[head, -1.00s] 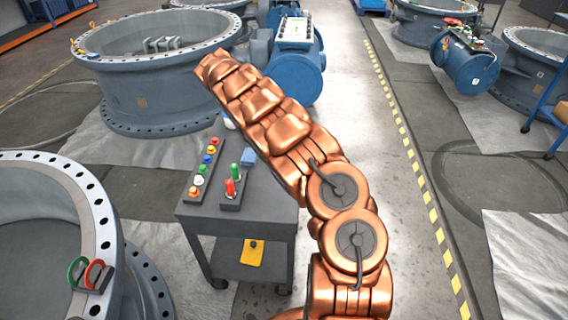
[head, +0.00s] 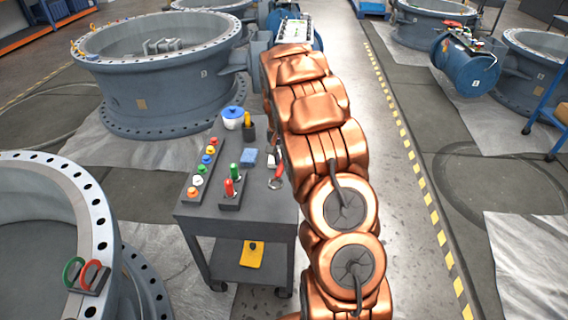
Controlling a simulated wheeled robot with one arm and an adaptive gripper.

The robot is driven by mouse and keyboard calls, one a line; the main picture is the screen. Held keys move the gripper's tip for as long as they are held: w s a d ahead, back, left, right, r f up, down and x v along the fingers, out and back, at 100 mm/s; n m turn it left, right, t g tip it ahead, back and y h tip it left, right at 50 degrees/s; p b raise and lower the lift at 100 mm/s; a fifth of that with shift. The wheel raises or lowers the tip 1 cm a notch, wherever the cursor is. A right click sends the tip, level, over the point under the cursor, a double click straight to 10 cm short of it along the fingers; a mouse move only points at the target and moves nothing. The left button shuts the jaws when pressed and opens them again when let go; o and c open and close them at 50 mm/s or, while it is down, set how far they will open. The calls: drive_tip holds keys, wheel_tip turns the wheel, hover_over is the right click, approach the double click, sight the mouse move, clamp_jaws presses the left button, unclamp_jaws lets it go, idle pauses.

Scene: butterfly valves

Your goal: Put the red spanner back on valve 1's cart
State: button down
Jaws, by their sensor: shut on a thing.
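The dark grey cart (head: 205,207) stands centre-left, between two large grey valve bodies. The red spanner (head: 278,174) shows over the right part of its top, beside my copper arm, with its silver ring end (head: 275,184) pointing down in the picture. My gripper (head: 271,153) is mostly hidden behind my arm; a small dark part shows just above the spanner, and it is shut on the spanner. I cannot tell whether the spanner touches the cart top. No number shows on the cart.
A yellow tag lies on the lower shelf.

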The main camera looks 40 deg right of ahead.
sight(284, 191)
drive_tip(key=shift+s+a+f+m+t, duration=0.1)
drive_tip(key=shift+s+m+t, duration=0.05)
drive_tip(key=shift+s+m, duration=0.25)
drive_tip(key=shift+s+a+f+m+t, duration=0.1)
drive_tip(key=shift+s+m+t, duration=0.05)
drive_tip(key=shift+s+m, duration=0.25)
drive_tip(key=shift+f+b, duration=0.95)
drive_tip(key=shift+f, duration=4.3)
drive_tip(key=c, duration=1)
unclamp_jaws()
drive_tip(key=shift+o, duration=0.2)
